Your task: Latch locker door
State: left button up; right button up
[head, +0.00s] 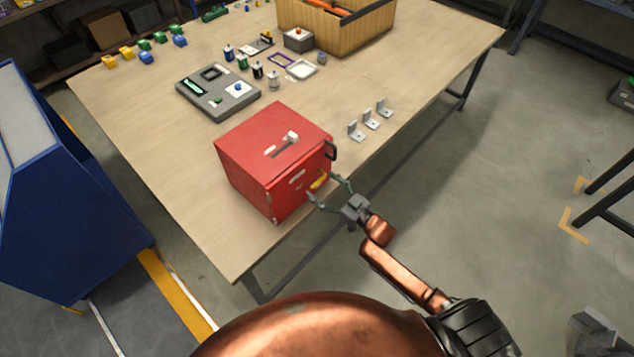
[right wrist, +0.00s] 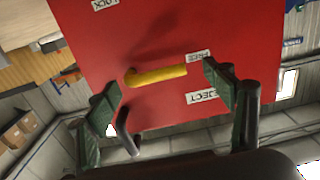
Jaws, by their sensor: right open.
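The red locker (head: 272,150) stands near the front edge of the workbench, its door face toward my right arm. The door (right wrist: 160,40) fills much of the right wrist view and looks closed. A yellow latch handle (right wrist: 157,75) lies across it, its right end near a label reading FREE; it also shows in the head view (head: 319,181). Other labels read LOCK and JECT, the latter partly hidden. My right gripper (head: 328,190) is open in front of the door, its fingers (right wrist: 168,95) on either side of the handle and apparently not touching it. My left gripper is not in view.
A dark handle (head: 332,150) sticks out at the locker's right edge. Several metal brackets (head: 370,120) stand right of it on the workbench (head: 180,170). A grey tray (head: 217,97) lies behind. A blue cabinet (head: 60,200) stands at left. The floor at right is mostly clear.

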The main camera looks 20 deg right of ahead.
jog(key=shift+x, duration=1.3)
jog(key=shift+c, duration=0.6)
